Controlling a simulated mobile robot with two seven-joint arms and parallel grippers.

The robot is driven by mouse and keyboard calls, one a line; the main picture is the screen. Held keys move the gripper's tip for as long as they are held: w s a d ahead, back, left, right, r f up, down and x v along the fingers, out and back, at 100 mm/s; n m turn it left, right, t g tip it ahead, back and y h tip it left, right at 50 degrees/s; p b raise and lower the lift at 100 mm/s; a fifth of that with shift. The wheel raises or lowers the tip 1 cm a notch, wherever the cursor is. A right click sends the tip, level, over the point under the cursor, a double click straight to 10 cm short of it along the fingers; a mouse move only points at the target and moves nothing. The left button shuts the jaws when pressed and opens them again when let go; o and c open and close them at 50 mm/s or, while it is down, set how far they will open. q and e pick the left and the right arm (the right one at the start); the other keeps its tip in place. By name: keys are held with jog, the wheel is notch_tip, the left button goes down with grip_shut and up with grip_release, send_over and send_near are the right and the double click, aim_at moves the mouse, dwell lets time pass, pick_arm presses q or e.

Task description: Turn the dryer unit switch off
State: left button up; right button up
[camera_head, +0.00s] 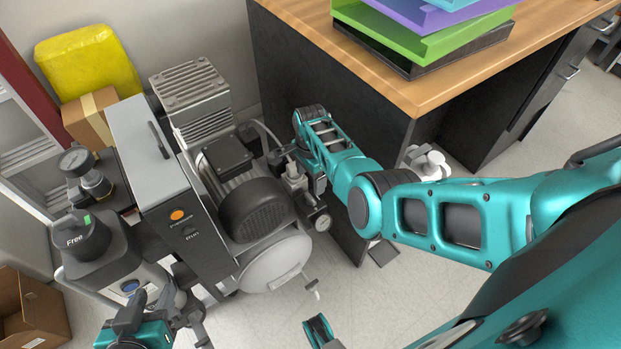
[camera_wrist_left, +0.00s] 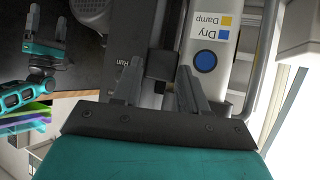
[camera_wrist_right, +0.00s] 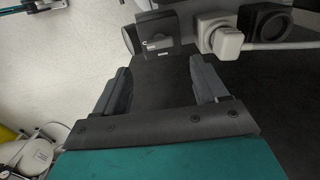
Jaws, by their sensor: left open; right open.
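The dryer unit (camera_head: 132,278) is a pale box at the lower left in the head view, with a blue round indicator. In the left wrist view its panel (camera_wrist_left: 208,84) carries a "Dry/Damp" label beside the blue dot (camera_wrist_left: 205,61). A small dark block (camera_wrist_left: 160,65) lies in line with the gap between the left fingers; I cannot tell whether it is the switch. My left gripper (camera_head: 188,312) is open, close in front of the dryer; it also shows in the left wrist view (camera_wrist_left: 158,85). My right gripper (camera_head: 282,160) is open beside the compressor motor, seen also in the right wrist view (camera_wrist_right: 162,82).
A grey control box (camera_head: 180,225) marked "Pressure" and "Run" stands between dryer and compressor (camera_head: 255,205). A wooden desk (camera_head: 440,90) bounds the right. A white plug (camera_wrist_right: 222,38) is near my right gripper. A cardboard box (camera_head: 35,315) sits lower left. Open floor lies at the front.

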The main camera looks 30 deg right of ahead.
pick_arm(q)
jog(key=shift+s+a+r+p, duration=0.25)
jog(key=shift+s+r+p, duration=0.1)
jog(key=shift+r+p, duration=0.35)
pick_arm(e)
notch_tip(320, 180, up, 4)
jog(key=shift+r, duration=0.15)
